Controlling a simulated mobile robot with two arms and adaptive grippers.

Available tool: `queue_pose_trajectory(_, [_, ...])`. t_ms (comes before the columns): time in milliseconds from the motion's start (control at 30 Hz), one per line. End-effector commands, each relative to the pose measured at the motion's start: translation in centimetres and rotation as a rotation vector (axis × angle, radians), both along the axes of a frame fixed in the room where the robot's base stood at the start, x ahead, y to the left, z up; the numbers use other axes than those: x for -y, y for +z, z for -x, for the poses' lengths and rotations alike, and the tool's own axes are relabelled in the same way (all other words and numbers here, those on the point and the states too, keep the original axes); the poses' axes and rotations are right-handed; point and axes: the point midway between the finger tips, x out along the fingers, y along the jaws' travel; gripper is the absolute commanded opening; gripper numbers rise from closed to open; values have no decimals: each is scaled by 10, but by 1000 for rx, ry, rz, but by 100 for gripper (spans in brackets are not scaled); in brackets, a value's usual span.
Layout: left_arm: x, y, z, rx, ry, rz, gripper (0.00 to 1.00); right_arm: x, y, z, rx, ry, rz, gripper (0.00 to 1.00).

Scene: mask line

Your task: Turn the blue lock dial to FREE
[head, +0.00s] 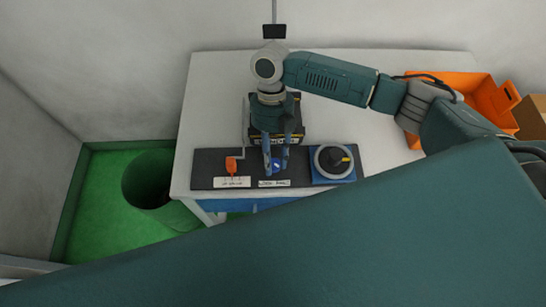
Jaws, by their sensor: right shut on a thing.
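The blue lock dial (277,165) sits in the middle of a dark panel (207,168) along the table's front edge. It shows a small white mark, too small to read. My right gripper (276,168) reaches down over it from behind, with its fingers closed on either side of the dial. The fingers hide part of the dial, and I cannot tell which setting it points to. A white label (275,183) lies just in front of the dial; its text is too small to read surely. My left gripper is not in view.
An orange lever (232,165) stands left of the dial. A dark box (290,132) is behind my gripper. An orange crate (478,92) stands at right, a green bin (150,185) at left.

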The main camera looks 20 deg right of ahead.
Motion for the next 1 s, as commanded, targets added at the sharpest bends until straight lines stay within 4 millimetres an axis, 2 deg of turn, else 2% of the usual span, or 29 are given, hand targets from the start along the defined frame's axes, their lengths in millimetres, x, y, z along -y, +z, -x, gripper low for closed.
queue_pose_trajectory(167, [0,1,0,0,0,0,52,-1,2,3,-9,6,-2,3])
queue_pose_trajectory(200, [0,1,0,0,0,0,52,-1,2,3,-9,6,-2,35])
queue_pose_trajectory(267, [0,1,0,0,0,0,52,-1,2,3,-8,5,-1,46])
queue_pose_trajectory(533, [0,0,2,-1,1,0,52,0,1,1,-4,1,1,46])
queue_pose_trajectory(667, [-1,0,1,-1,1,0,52,1,8,-2,-2,0,-1,46])
queue_pose_trajectory(767, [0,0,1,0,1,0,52,2,22,-8,1,0,0,46])
queue_pose_trajectory(1000, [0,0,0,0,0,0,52,7,71,-26,1,1,0,46])
